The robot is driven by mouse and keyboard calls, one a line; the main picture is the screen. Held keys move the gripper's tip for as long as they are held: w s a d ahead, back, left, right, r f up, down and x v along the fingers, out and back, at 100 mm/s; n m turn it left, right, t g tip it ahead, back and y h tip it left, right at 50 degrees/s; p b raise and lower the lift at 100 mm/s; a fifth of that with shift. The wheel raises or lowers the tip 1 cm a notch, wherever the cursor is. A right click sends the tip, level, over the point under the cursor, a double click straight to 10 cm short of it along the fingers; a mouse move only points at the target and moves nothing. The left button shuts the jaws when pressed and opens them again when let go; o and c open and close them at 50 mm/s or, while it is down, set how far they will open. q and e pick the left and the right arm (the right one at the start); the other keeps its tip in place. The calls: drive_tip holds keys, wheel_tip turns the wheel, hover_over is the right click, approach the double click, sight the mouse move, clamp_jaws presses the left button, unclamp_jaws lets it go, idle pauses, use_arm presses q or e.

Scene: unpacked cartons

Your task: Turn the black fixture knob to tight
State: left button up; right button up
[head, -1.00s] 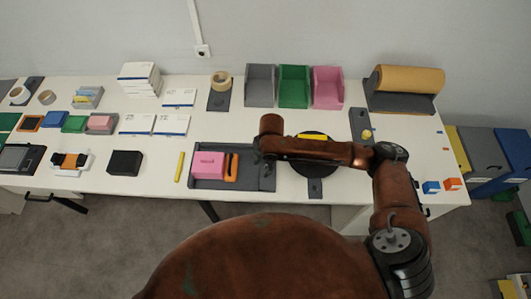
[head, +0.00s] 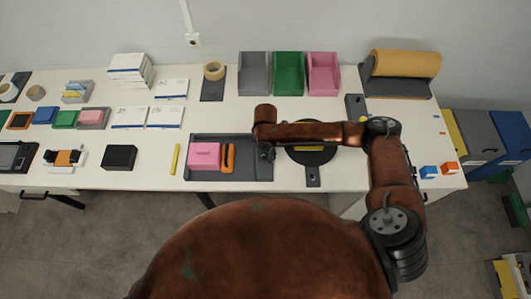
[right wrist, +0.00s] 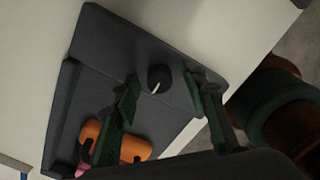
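The black knob (right wrist: 159,77) with a white pointer line sits on the dark grey fixture (right wrist: 110,40), in the right wrist view. The fixture (head: 240,174) also shows in the head view, where my arm and gripper hide the knob. My right gripper (right wrist: 162,92) is open. Its two fingers show on either side of the knob, with gaps between them and it; I cannot tell their height exactly. In the head view my right gripper (head: 266,152) points down over the fixture's right part. My left gripper is not in view.
A pink block (head: 204,155) and an orange piece (head: 228,158) lie in the fixture, left of the gripper. A dark round plate (head: 312,157) is under my right forearm. Grey, green and pink bins (head: 322,75) stand behind. A yellow bar (head: 175,159) lies to the left.

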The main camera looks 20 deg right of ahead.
drive_tip(key=shift+c, duration=0.5)
clamp_jaws()
drive_tip(key=shift+r+m+p, duration=0.2)
drive_tip(key=shift+m+p, duration=0.2)
drive_tip(key=shift+p, duration=0.35)
drive_tip(key=m+p, duration=1.2)
drive_tip(key=p, duration=0.3)
drive_tip(key=shift+a, duration=0.1)
drive_tip(key=m+p, duration=0.3)
use_arm(q)
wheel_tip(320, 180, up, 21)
drive_tip(key=p, duration=0.1)
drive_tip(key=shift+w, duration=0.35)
use_arm(e)
drive_tip(key=shift+f+m, duration=0.1)
drive_tip(key=shift+m, duration=1)
drive_tip(key=shift+o, duration=0.5)
unclamp_jaws()
